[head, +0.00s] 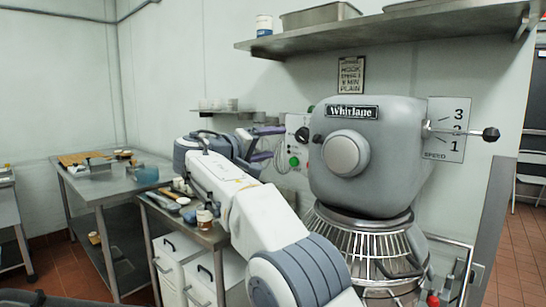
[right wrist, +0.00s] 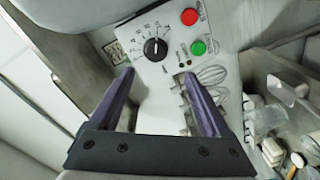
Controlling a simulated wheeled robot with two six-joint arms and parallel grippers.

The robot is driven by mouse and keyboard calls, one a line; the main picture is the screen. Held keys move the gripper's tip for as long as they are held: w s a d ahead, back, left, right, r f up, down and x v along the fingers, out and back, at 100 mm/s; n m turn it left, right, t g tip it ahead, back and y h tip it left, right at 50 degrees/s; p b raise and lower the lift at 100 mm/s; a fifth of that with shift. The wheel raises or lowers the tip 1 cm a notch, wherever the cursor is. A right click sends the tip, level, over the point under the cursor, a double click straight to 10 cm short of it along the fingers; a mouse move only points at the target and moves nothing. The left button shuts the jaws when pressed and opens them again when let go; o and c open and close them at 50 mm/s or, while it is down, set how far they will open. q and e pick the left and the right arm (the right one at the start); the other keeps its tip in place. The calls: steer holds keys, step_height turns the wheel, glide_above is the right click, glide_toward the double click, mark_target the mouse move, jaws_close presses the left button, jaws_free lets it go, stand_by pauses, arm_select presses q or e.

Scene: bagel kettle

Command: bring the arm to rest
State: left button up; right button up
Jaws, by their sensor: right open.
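My right arm (head: 235,195) reaches from the bottom of the head view up and away to the left of the mixer (head: 370,160). Its right gripper (head: 272,143) is at the far end, in front of the wall by the control panel (head: 297,140). In the right wrist view the two purple fingers of the right gripper (right wrist: 158,76) are spread apart with nothing between them. Beyond them is the control panel (right wrist: 150,105) with a black dial (right wrist: 155,48), a red button (right wrist: 189,17) and a green button (right wrist: 198,48). I cannot tell whether a finger touches the panel. My left gripper is out of view.
A shelf (head: 390,35) with trays runs above the mixer. A small wall shelf (head: 225,113) is behind the gripper. A steel side table (head: 212,236) with a jar (head: 204,217) stands left of the arm, and a longer table (head: 95,185) farther left.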

steer(key=s+f+n+g+y+p, duration=0.5)
steer(key=s+f+g+y, duration=0.15)
steer(key=s+f, duration=0.55)
steer(key=s+d+f+g+y+p, duration=0.1)
steer(key=s+f, duration=0.3)
steer(key=s, duration=0.7)
steer(key=s+d+f+m+g+y+p, duration=0.1)
steer(key=s+d+f+g+y+p, duration=0.1)
steer(key=s, duration=0.9)
steer(key=s+d+f+m+g+y+p, duration=0.1)
steer(key=s+d+f+g+y+p, duration=0.1)
steer(key=s+f, duration=0.4)
steer(key=s+d+g, duration=0.1)
steer(key=s+g, duration=0.1)
steer(key=s, duration=0.3)
steer(key=shift+d, duration=0.15)
steer(key=shift+y, duration=0.25)
